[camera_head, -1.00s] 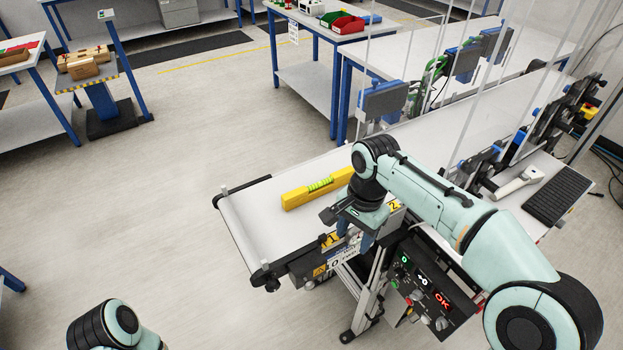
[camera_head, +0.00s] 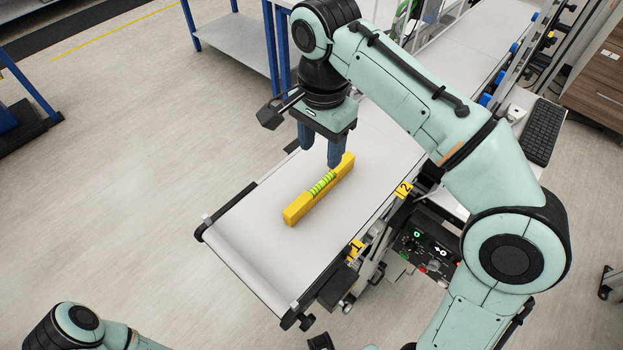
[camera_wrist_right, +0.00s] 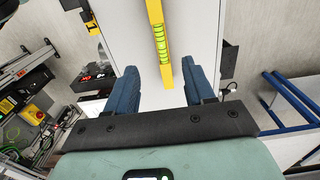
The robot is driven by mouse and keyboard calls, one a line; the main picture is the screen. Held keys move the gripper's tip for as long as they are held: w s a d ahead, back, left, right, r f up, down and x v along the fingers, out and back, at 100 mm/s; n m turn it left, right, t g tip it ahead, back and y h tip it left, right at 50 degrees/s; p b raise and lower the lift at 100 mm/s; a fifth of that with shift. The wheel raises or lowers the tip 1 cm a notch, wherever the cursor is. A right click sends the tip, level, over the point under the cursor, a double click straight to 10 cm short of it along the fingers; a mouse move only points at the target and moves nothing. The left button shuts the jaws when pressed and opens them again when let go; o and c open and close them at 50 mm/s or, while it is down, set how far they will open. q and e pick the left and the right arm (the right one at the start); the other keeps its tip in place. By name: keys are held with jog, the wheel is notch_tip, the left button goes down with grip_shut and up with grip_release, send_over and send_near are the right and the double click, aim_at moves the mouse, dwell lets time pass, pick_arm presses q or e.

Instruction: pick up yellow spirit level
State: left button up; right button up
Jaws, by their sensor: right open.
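The yellow spirit level (camera_head: 318,190), with green vials along its top, lies on the white belt near the conveyor's end. It runs diagonally in the head view. My right gripper (camera_head: 320,155) is above the belt near the level's far end, pointing down, open and empty. In the right wrist view the level (camera_wrist_right: 155,12) reaches down between the two blue fingers of the right gripper (camera_wrist_right: 163,80), not touching either finger. Of my left arm, only links show at the bottom left of the head view; its gripper is out of view.
The conveyor belt (camera_head: 245,222) has bare room around the level. A control box (camera_head: 425,245) with lit displays is fixed at its right side. A blue-legged table (camera_head: 235,42) stands behind, and a keyboard (camera_head: 543,132) lies at the right. Open floor is at the left.

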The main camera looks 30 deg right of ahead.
jog(key=b, duration=0.2)
send_over(321, 182)
jog(key=s, duration=0.1)
notch_tip(321, 182, down, 6)
jog(key=shift+a+f, duration=0.1)
jog(key=shift+a, duration=0.05)
jog(key=f, duration=0.3)
jog(key=w+f+b, duration=0.1)
jog(key=f, duration=0.1)
jog(key=shift+d+f, duration=0.2)
jog(key=shift+f, duration=0.15)
pick_arm(q)
jog(key=f, duration=0.1)
jog(key=s+f, duration=0.1)
jog(key=f, duration=0.1)
jog(key=shift+s+f, duration=0.3)
jog(key=shift+f, duration=0.05)
pick_arm(e)
grip_shut()
